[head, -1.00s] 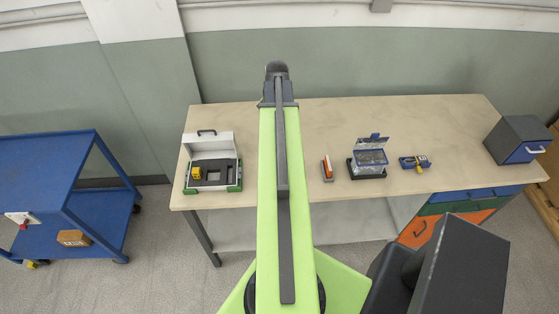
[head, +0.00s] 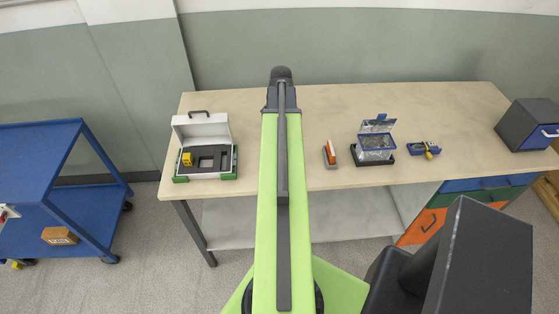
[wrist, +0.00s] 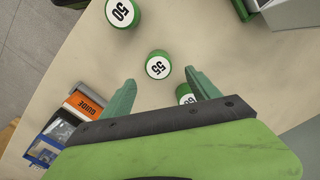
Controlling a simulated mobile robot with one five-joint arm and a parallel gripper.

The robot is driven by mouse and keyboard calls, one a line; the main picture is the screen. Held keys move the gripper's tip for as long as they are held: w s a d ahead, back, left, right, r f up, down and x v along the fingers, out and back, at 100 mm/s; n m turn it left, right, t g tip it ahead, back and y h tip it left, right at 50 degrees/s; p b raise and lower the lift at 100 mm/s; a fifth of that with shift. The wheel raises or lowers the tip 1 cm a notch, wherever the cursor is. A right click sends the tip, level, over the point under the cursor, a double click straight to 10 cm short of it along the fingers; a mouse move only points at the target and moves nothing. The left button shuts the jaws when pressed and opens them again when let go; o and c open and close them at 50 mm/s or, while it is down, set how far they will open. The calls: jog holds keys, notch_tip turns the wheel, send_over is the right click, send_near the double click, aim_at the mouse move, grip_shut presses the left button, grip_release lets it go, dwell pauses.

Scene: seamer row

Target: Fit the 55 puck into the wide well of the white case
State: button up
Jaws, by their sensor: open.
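The 55 puck (wrist: 158,66), a green cylinder with a white numbered top, stands on the bench in the wrist view. My gripper (wrist: 160,78) is open, with the puck just beyond and between its teal fingertips; contact cannot be told. The 50 puck (wrist: 122,12) stands farther up. A third green puck (wrist: 186,93) is partly hidden by the right finger. The white case (head: 203,128) stands open at the bench's left, with a yellow block (head: 187,159) and dark wells in its insert. The pucks are hidden behind my arm in the head view.
The orange guide block (wrist: 84,103) is left of my gripper in the wrist view. A clear-lidded box (head: 375,150), a blue-yellow tool (head: 425,148) and a dark cabinet (head: 527,125) stand right on the bench (head: 440,105). A blue cart (head: 60,190) is at left.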

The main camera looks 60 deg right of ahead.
notch_tip(320, 180, down, 5)
jog(key=b, duration=0.5)
jog(key=shift+s+a+f, duration=0.15)
jog(key=shift+r, duration=0.2)
jog(key=c, duration=1.5)
jog(key=shift+r, duration=0.1)
